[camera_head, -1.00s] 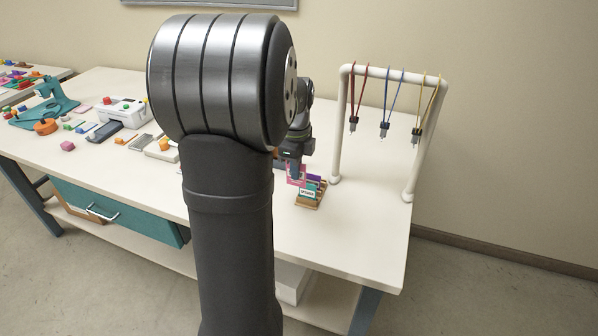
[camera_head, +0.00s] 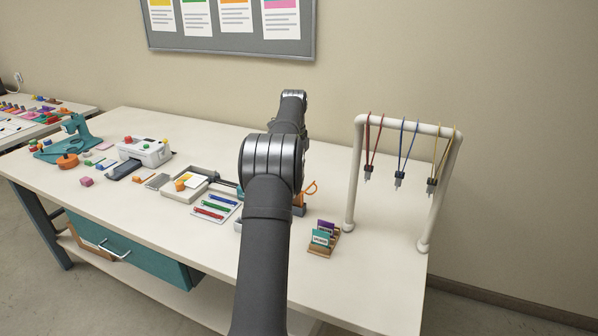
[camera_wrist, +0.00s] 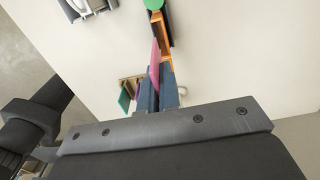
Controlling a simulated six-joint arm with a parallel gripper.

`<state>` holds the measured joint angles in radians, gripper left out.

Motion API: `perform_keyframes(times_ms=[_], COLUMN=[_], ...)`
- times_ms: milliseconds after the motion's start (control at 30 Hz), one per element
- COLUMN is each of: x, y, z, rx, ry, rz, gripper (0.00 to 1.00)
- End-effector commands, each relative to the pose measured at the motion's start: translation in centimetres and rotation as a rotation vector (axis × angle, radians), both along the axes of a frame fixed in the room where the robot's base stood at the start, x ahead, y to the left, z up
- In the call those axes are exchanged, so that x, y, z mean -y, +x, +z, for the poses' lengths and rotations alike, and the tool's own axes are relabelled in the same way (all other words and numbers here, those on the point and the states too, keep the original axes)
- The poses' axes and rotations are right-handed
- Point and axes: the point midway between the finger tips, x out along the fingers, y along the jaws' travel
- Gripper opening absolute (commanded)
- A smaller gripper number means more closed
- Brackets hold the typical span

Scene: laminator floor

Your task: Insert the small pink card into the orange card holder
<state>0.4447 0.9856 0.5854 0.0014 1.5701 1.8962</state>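The small pink card (camera_wrist: 155,62) sticks out from between the dark blue fingers of my gripper (camera_wrist: 158,94) in the wrist view; the gripper appears shut on it. In the head view my arm hides the gripper and card. The orange-brown card holder (camera_head: 322,251) stands on the table right of my arm, with a teal card (camera_head: 320,238) and a purple card (camera_head: 326,226) upright in it. In the wrist view it shows just left of the fingers, partly hidden. The pink card is apart from it.
A white frame (camera_head: 353,185) with hanging cords stands right of the holder. An orange item (camera_head: 308,190) stands behind it; an orange part (camera_wrist: 164,48) shows near the card in the wrist view. A tray with pens (camera_head: 217,207) lies left. The front right table is clear.

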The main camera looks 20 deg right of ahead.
Motion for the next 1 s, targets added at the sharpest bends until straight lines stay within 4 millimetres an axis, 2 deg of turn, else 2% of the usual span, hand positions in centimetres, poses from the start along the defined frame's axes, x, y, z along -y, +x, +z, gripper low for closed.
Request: perform_keyframes(times_ms=[367, 1000], x=[-0.1, -0.1], y=[0.6, 0.6], z=[-0.9, -4.1], rx=[0.000, 0.000], ry=[0.000, 0.000], rz=[0.001, 0.001], gripper=[0.00, 0.00])
